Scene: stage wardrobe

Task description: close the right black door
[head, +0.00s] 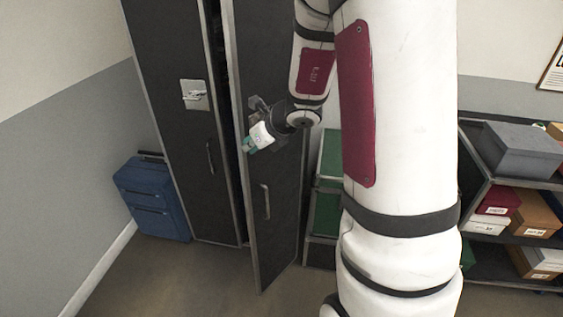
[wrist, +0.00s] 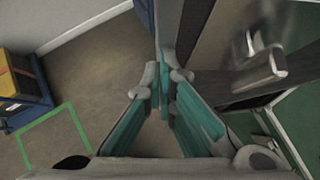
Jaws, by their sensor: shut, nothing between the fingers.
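The right black door (head: 275,225) of the tall black cabinet stands ajar, swung outward, with its metal handle (head: 265,200) on the outer face. The left black door (head: 180,130) looks closed. My gripper (head: 250,146) is in front of the right door's upper part, above the handle and near its free edge. In the wrist view, my gripper's fingers (wrist: 164,90) are together and empty, near a pale door edge (wrist: 168,25). The dark door face and a blurred metal handle (wrist: 265,68) show at upper right. I cannot tell whether the fingers touch the door.
A blue suitcase (head: 153,198) stands left of the cabinet against the grey wall. A green-fronted unit (head: 326,210) stands right of the door, partly behind my arm. Shelves with boxes (head: 518,148) are at far right. The floor (wrist: 85,85) has a green outlined square and open room.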

